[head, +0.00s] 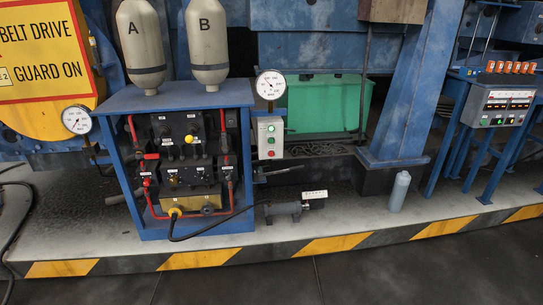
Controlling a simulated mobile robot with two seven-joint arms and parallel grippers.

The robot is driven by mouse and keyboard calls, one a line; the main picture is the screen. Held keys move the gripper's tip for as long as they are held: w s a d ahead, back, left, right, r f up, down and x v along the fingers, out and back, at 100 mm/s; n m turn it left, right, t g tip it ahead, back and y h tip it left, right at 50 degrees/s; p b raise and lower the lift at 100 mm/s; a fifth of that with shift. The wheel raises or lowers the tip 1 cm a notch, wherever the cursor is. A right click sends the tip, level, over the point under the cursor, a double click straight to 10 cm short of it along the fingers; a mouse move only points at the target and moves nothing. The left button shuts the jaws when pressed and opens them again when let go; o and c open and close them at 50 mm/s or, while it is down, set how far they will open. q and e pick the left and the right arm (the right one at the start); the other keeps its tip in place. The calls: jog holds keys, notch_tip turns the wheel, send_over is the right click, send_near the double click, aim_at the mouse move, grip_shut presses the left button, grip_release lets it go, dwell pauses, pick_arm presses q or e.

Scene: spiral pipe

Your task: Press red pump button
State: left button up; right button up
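A small light-grey control box (270,137) is fixed to the right side of the blue cabinet, below a round white gauge. The blue cabinet (178,99) holds valves, a yellow knob, red pipes and a brass-coloured block. Neither of my grippers is in view, and nothing covers the box face.
A raised ledge with a yellow-and-black striped edge (330,244) runs along the front. Two canisters marked A and B (139,45) stand on the cabinet. A grey bottle (400,191) stands right of it. The dark floor is clear.

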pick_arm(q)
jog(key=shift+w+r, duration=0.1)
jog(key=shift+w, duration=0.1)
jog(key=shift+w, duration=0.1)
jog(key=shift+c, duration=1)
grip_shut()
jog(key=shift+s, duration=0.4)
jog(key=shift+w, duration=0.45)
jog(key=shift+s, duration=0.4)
